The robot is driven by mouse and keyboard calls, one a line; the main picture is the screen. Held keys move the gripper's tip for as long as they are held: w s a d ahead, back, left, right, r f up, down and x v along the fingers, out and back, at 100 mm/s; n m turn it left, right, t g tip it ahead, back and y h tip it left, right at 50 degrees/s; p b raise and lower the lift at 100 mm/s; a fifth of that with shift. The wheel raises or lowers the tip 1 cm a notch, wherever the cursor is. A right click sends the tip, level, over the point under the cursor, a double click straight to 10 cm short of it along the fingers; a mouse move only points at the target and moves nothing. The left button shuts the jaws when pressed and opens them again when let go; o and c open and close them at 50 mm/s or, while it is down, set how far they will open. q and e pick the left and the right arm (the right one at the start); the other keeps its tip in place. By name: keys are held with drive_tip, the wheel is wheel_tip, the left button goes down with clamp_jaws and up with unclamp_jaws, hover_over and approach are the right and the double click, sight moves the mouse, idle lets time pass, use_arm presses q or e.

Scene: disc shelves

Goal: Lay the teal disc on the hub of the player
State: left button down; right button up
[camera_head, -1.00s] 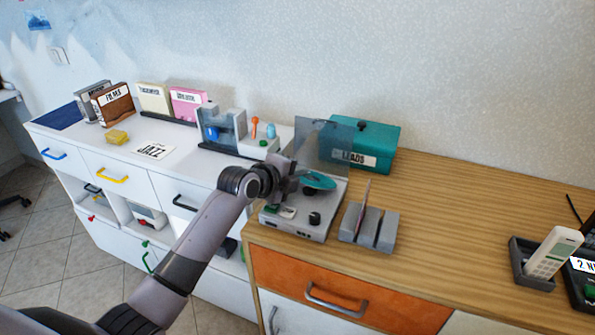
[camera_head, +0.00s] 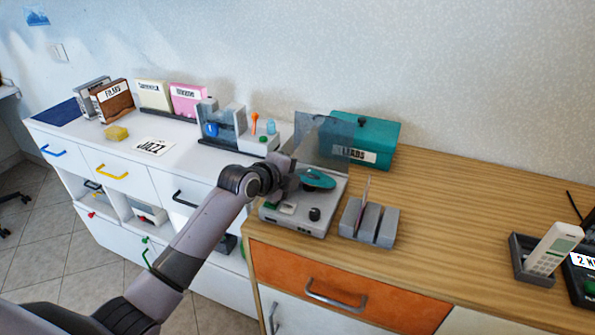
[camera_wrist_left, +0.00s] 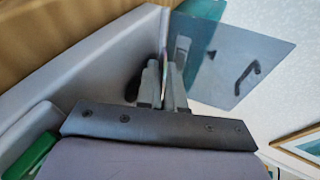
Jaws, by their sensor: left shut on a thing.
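The teal disc (camera_head: 319,178) is in my left gripper (camera_head: 302,181), over the grey player (camera_head: 296,226) with its clear lid (camera_head: 322,140) raised behind. The disc looks roughly level in the head view. Whether it touches the player or hangs just above it, I cannot tell. The hub is hidden by the disc and gripper. In the left wrist view the left gripper's fingers (camera_wrist_left: 163,88) are close together on a thin edge, with the translucent lid (camera_wrist_left: 232,62) beside them. My right gripper is not in view.
A grey slotted rack (camera_head: 369,222) stands right of the player, and a teal box (camera_head: 366,143) marked LEADS stands behind. A grey stand with coloured pegs (camera_head: 236,130) is to the left. The wooden top (camera_head: 455,220) is clear between the rack and the phone (camera_head: 553,251).

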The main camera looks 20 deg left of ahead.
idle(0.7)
use_arm(q)
drive_tip(key=c, duration=1.2)
unclamp_jaws()
drive_tip(key=shift+s, duration=0.1)
drive_tip(key=shift+v, duration=3.5)
drive_tip(key=shift+r, duration=0.1)
